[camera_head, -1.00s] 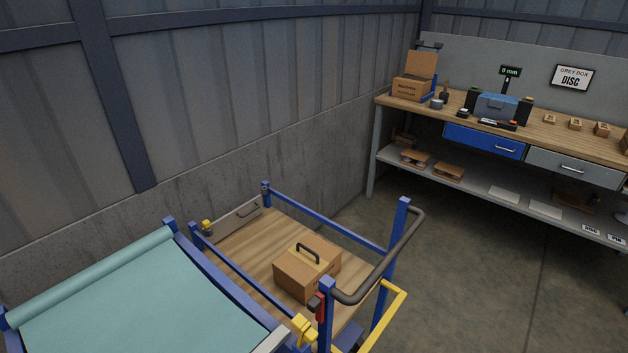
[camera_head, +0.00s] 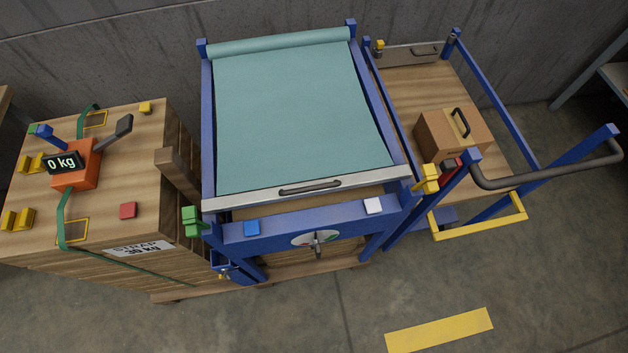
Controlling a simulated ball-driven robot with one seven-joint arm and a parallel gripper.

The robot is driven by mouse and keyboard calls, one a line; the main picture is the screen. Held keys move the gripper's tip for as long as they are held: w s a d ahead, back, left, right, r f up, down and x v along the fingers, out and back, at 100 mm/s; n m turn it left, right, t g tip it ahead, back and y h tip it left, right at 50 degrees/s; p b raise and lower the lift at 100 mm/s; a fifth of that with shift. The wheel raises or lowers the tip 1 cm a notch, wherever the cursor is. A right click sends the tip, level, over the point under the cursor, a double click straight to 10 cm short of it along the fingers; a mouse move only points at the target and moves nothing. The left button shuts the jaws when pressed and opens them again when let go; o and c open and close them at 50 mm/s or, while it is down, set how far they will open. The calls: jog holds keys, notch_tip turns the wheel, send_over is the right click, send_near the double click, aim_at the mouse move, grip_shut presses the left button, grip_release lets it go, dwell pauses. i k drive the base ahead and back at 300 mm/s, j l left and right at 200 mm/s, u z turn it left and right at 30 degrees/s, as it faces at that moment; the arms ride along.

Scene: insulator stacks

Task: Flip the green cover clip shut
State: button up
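The green cover clip (camera_head: 192,220) sits at the front left corner of a blue frame, just below the left end of a grey front bar (camera_head: 250,197). I cannot tell whether the clip is open or shut. The bar has a dark handle (camera_head: 310,187) and edges a teal cover (camera_head: 300,115), which stretches from a roll (camera_head: 280,41) at the back. A yellow clip (camera_head: 429,178) stands near the bar's right end. My gripper is not in view.
A strapped wooden crate (camera_head: 150,150) with an orange tensioner (camera_head: 78,166) reading 0 kg stands at left. A cart (camera_head: 405,85) carrying a brown box (camera_head: 436,134) is at right. Floor in front is clear, with a yellow stripe (camera_head: 438,330).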

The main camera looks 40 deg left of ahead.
aim_at(194, 226)
jog(key=u, duration=1.55)
